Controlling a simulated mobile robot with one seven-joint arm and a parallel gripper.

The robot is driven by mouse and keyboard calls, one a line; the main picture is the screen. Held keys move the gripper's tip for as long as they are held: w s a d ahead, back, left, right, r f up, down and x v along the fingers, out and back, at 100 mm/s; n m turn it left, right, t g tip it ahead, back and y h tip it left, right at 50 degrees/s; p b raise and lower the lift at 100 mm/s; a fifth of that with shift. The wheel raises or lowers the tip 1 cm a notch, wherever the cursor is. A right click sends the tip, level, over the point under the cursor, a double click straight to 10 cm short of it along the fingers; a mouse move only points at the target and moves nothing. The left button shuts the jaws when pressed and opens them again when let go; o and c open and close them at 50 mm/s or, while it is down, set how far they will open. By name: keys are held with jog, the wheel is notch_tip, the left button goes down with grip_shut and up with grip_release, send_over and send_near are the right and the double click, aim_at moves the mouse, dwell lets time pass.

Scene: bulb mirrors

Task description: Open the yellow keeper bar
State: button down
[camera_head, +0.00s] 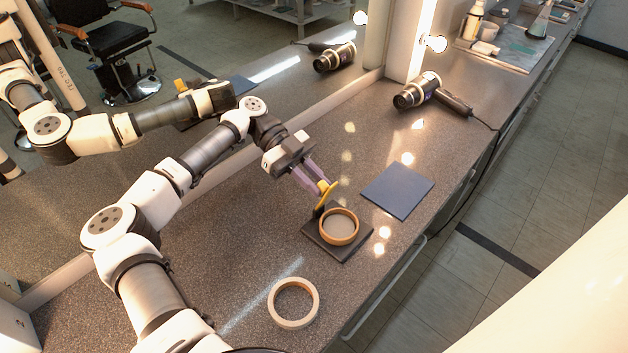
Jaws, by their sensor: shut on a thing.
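The yellow keeper bar (327,197) stands tilted up at the back left edge of a dark square base (343,253). Its lower end is by a small black post on the base. My gripper (322,187) is shut on the bar's upper part, with its pinkish fingers on either side. An orange-brown ring (338,241) lies on the base around a greyish disc, and the bar is not lying across it. The fingers hide part of the bar.
A pale wooden ring (294,323) lies on the counter in front. A dark blue mat (397,191) lies right of the base. A hair dryer (418,91) with a cord lies farther back. The mirror on the left reflects my arm. The counter's front edge is close to the base.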

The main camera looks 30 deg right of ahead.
dwell(0.3)
jog(key=c, duration=1.3)
grip_release()
jog(key=shift+r, duration=0.1)
notch_tip(320, 180, up, 20)
jog(key=b, duration=0.3)
jog(key=shift+b, duration=0.35)
